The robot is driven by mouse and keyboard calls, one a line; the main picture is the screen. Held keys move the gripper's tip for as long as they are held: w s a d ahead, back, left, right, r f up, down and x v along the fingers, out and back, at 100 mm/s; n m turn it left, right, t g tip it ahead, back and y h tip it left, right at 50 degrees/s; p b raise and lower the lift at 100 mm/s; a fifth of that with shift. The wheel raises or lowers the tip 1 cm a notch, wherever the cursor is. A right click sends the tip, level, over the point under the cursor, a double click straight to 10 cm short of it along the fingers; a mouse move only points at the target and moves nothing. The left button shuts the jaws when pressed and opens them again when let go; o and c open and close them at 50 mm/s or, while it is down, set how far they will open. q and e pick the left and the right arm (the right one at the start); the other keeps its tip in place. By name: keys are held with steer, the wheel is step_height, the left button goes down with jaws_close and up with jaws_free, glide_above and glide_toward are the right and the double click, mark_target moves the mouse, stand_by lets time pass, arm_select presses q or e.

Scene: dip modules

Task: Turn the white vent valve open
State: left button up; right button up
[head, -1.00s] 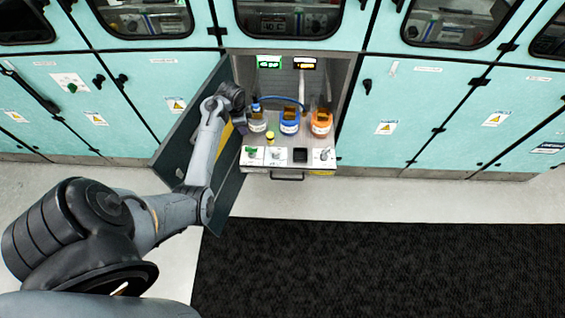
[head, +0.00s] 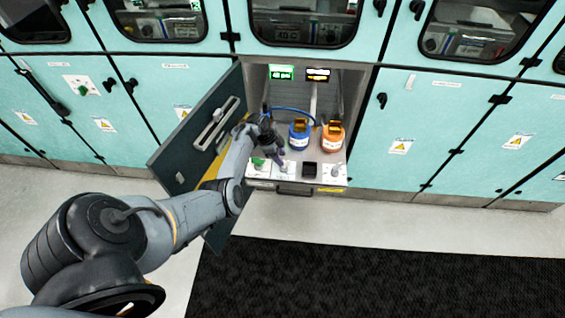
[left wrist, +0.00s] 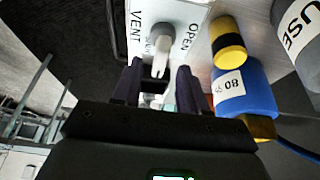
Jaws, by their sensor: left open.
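The white vent valve (left wrist: 163,44) sits on a white plate marked VENT and OPEN (left wrist: 186,14) in the left wrist view. Its lever points down the picture, toward my fingers. In the head view the valve (head: 284,166) is on the front panel of the open compartment, partly hidden by my gripper. My left gripper (left wrist: 156,84) is open, with one dark finger on each side of the lever's end. I cannot tell whether the fingers touch it. The gripper also shows in the head view (head: 279,154), over the panel. My right gripper is not in view.
A blue bottle (head: 299,136) and an orange bottle (head: 332,138) stand behind the panel. A green valve (head: 257,162) is left. The open door (head: 205,138) flanks my arm.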

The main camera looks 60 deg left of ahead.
arm_select(q)
steer(key=shift+b+x, duration=0.4)
steer(key=shift+x, duration=1)
steer(key=shift+c, duration=0.4)
jaws_close()
